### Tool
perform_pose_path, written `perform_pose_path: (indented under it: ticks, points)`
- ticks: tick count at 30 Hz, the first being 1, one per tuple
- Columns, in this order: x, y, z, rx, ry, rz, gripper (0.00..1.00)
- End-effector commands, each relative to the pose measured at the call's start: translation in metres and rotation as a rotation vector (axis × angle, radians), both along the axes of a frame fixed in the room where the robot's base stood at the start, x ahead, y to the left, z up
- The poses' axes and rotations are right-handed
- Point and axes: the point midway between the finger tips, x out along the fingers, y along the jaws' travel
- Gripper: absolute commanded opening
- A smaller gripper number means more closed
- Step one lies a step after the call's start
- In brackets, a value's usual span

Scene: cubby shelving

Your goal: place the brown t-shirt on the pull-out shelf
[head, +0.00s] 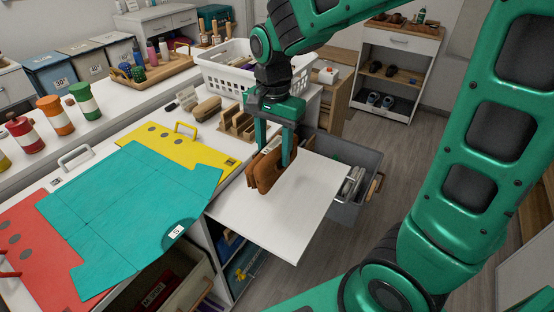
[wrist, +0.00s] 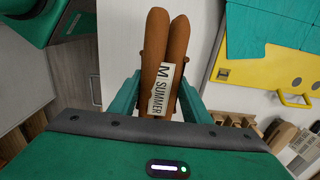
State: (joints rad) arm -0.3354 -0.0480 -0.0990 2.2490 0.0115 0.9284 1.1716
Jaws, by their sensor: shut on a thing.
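The brown t-shirt (head: 264,176) is folded into a thick upright bundle. My gripper (head: 273,153) is shut on it from above, one finger on each side. In the wrist view the t-shirt (wrist: 181,48) shows two rounded folds and a white label reading "M SUMMER" between my fingers. The white pull-out shelf (head: 290,212) extends from the counter, and the t-shirt is over its back left part. I cannot tell whether its bottom edge touches the shelf. The shelf also shows in the wrist view (wrist: 119,40).
A teal folding board (head: 130,205) lies on the counter between a yellow panel (head: 160,140) and a red panel (head: 30,240). A wooden rack (head: 236,124) and a white basket (head: 235,72) stand behind. A grey bin (head: 345,208) is right of the shelf, whose front half is clear.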

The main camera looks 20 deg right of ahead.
Motion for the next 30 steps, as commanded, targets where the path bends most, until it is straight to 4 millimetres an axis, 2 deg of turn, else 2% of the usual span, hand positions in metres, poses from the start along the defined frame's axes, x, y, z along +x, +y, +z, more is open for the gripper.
perform_pose_path:
  ticks: [3,6,11,18,30]
  points:
    - [0.015,-0.011,-0.011,-0.001,0.001,-0.001,0.18]
    - [0.022,-0.017,-0.017,0.0,0.001,0.0,0.18]
    - [0.026,-0.019,-0.026,-0.001,0.001,0.001,0.18]
    - [0.025,-0.019,-0.055,-0.001,0.001,0.002,0.18]
    - [0.025,-0.019,-0.061,0.0,0.0,0.001,0.18]
